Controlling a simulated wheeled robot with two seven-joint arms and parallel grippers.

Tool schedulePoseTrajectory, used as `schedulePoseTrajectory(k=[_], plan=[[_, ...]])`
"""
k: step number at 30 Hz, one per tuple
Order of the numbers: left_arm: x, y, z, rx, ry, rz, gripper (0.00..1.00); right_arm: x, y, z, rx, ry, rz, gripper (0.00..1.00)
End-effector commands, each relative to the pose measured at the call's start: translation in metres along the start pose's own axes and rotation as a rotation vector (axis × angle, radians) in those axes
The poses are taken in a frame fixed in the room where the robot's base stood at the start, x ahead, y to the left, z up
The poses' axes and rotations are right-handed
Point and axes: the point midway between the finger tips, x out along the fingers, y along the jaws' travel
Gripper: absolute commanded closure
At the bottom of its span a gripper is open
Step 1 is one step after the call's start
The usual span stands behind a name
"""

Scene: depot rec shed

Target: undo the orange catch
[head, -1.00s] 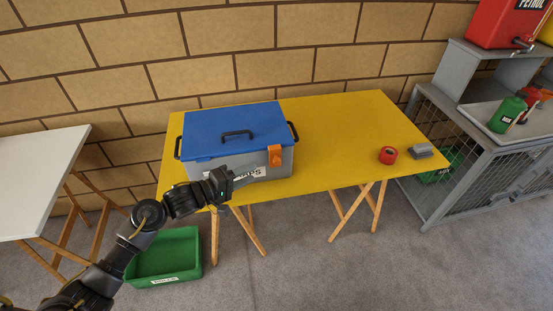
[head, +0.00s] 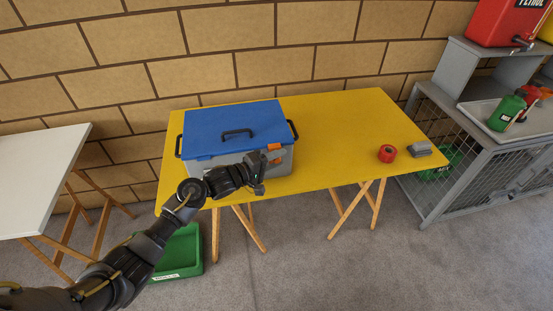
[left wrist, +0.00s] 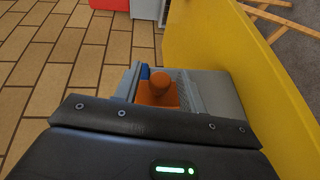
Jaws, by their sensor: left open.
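A grey box with a blue lid (head: 230,125) and a black top handle stands on the left part of the yellow table (head: 340,130). The lid is shut. The orange catch (head: 274,149) is on the box's front near its right end, partly hidden by my left gripper. My left gripper (head: 262,180) is open in front of the catch. In the left wrist view the orange catch (left wrist: 158,90) shows straight ahead, between the finger parts, with its rounded knob toward me. I cannot tell whether the fingers touch it. My right gripper is not in view.
A red tape roll (head: 387,153) and a grey block (head: 420,149) lie at the table's right end. A green crate (head: 185,255) is on the floor below left. A white table (head: 40,170) stands left, a grey cage unit (head: 490,170) right.

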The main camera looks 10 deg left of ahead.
Motion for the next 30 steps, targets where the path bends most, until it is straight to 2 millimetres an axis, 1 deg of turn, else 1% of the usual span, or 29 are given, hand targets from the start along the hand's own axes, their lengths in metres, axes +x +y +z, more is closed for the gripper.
schedulePoseTrajectory(k=[3, 9, 11, 18, 19, 26, 30], plan=[[0.0033, 0.0002, 0.0000, 0.000, 0.000, 0.000, 0.59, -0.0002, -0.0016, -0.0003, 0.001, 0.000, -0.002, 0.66], [0.0032, 0.0001, 0.0000, 0.000, 0.001, 0.000, 0.59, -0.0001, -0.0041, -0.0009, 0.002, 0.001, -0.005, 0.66], [0.0031, 0.0001, -0.0001, 0.000, 0.001, 0.000, 0.66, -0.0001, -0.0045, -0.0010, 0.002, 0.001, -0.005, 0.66], [0.0028, 0.0000, -0.0002, 0.000, 0.001, 0.000, 0.97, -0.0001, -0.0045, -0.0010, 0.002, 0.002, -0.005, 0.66], [0.0028, 0.0000, -0.0002, 0.000, 0.001, 0.000, 1.00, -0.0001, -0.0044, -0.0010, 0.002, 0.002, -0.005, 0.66], [0.0023, -0.0002, -0.0004, 0.001, 0.002, 0.000, 1.00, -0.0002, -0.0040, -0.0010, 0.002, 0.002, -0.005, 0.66], [-0.0037, -0.0027, -0.0032, 0.015, 0.015, 0.004, 1.00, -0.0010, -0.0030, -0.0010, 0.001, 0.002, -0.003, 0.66]])
